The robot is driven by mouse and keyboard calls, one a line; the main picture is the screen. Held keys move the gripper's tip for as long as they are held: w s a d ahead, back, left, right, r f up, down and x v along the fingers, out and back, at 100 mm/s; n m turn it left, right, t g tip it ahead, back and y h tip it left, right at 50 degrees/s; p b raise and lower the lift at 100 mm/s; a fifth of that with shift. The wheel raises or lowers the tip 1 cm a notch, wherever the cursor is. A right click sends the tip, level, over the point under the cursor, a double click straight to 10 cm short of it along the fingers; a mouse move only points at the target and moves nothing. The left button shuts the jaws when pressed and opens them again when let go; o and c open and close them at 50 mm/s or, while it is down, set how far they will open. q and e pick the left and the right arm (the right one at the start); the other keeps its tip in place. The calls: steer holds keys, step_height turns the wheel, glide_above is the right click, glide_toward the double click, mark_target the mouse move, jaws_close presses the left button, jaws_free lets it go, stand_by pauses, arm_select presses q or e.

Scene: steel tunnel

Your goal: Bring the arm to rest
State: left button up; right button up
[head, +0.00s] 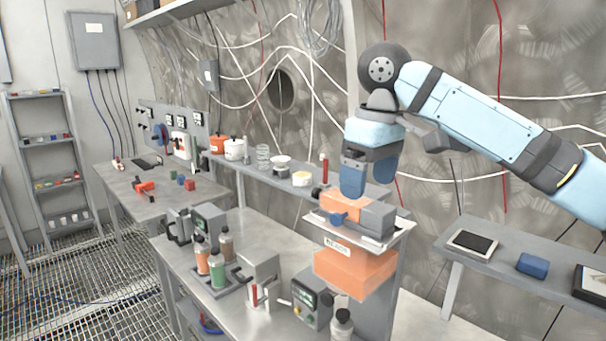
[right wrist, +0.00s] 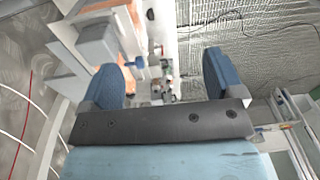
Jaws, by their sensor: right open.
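My right gripper (head: 354,178) hangs from the light blue right arm that comes in from the right in the head view. Its blue fingers point down, just above an orange and grey block (head: 350,209) on a white tray-like top. I cannot tell from the head view whether they touch it. In the right wrist view the two blue fingers of my right gripper (right wrist: 170,80) stand wide apart with nothing between them. My left gripper is not in view.
A larger orange box (head: 353,268) sits below the tray (head: 397,240). The steel workbench (head: 245,225) holds bottles (head: 217,268) and devices. A side shelf (head: 500,272) at right carries a tablet (head: 472,243) and a blue block (head: 532,265). Open air lies around the raised arm.

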steer(key=a+f+m+t+y+p, duration=0.1)
steer(key=a+f+y, duration=0.2)
steer(key=f, duration=0.8)
steer(key=a+f+t+y, duration=0.2)
steer(key=a+f, duration=0.1)
steer(key=f, duration=0.8)
steer(key=a+f+m+t+y+p, duration=0.1)
steer(key=a+f+y, duration=0.15)
steer(key=f, duration=0.85)
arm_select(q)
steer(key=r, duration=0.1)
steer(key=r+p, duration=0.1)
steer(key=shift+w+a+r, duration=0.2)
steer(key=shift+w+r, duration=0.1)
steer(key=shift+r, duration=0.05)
arm_select(e)
steer(key=s+d+f+m+t+h, duration=0.2)
steer(key=s+d+f+t, duration=0.1)
steer(key=s+d+f, duration=0.6)
steer(key=s+d+f+m+t+h, duration=0.2)
steer(key=s+d+f, duration=0.6)
steer(key=s+f, duration=0.4)
steer(key=s+t+h, duration=0.1)
steer(key=s, duration=0.3)
steer(key=shift+s+d+f+t, duration=0.2)
steer(key=shift+s+d+t, duration=0.05)
steer(key=shift+d+t, duration=0.15)
